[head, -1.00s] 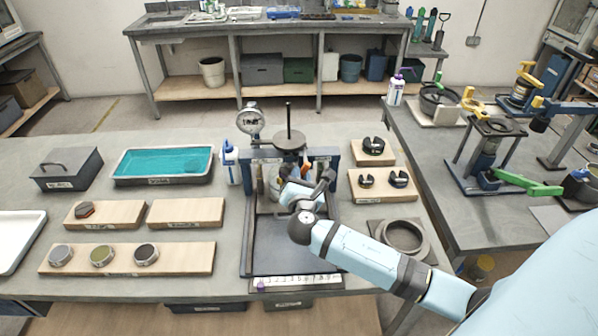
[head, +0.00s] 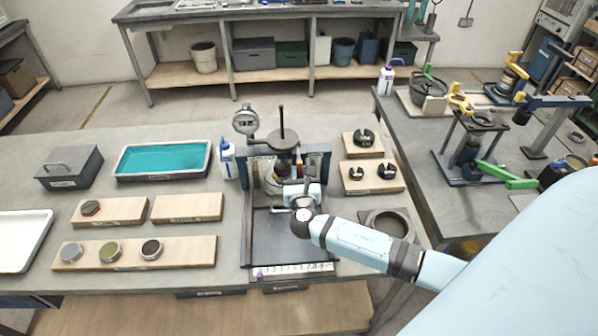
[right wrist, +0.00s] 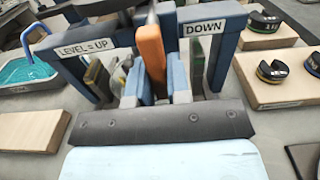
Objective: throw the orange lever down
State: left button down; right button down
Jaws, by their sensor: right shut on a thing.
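The orange lever (right wrist: 151,58) stands up between the two fingers of my right gripper (right wrist: 158,84) in the right wrist view. The gripper is shut on it. The lever is in a blue frame with a "LEVEL = UP" label (right wrist: 87,47) on the left and a "DOWN" label (right wrist: 200,27) on the right. A tan lever (right wrist: 97,76) is left of the fingers and a dark green one (right wrist: 197,62) is right of them. My left gripper is not in view.

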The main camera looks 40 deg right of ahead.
jog(key=c, duration=1.1)
grip_release()
jog(key=shift+s+a, duration=0.15)
jog(key=shift+s, duration=0.1)
jog(key=b+v, duration=0.2)
jog(key=v, duration=1.1)
jog(key=shift+a+b, duration=0.1)
jog(key=shift+b, duration=0.2)
